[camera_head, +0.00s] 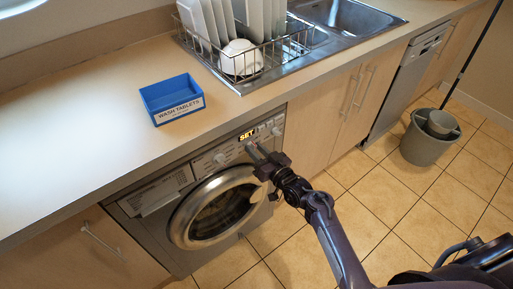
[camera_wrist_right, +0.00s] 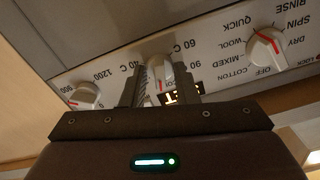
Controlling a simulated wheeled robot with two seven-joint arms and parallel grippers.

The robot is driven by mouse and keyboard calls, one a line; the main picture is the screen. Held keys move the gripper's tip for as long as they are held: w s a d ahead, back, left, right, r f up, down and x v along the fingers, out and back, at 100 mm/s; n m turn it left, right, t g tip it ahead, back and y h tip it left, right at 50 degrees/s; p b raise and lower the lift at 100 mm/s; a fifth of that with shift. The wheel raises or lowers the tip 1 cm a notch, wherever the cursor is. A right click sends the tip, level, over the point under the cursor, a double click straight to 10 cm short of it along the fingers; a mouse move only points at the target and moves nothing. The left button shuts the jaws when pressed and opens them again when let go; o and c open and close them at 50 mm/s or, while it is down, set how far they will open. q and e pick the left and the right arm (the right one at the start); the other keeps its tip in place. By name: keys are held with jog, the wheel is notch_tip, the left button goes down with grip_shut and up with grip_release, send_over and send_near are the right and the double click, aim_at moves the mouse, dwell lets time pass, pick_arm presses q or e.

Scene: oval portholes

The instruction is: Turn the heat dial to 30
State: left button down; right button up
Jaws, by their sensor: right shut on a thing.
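The heat dial (camera_wrist_right: 160,72) is the middle white knob on the washing machine (camera_head: 150,205) panel. In the right wrist view, the labels 40 C, 60 C and 90 curve around it, and a red mark shows on its lower part. A finger covers part of the scale, and I cannot read a 30. My right gripper (camera_wrist_right: 156,92) is shut on the dial, one finger on each side. In the head view, the right gripper (camera_head: 257,152) reaches the panel beside the lit SET display (camera_head: 246,135). My left gripper is not in view.
A programme dial (camera_wrist_right: 267,48) is to the right and a spin-speed dial (camera_wrist_right: 84,96) to the left in the wrist view. A blue wash-tablets box (camera_head: 172,99) and dish rack (camera_head: 245,62) are on the counter. A grey bucket (camera_head: 428,145) stands on the floor.

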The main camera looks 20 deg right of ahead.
jog(key=m+p, duration=0.2)
jog(key=m, duration=0.2)
jog(key=shift+r+m, duration=0.1)
jog(key=shift+m, duration=0.2)
jog(key=shift+m+p, duration=0.7)
jog(key=shift+m, duration=1.2)
jog(key=o, duration=1)
jog(key=v, duration=0.8)
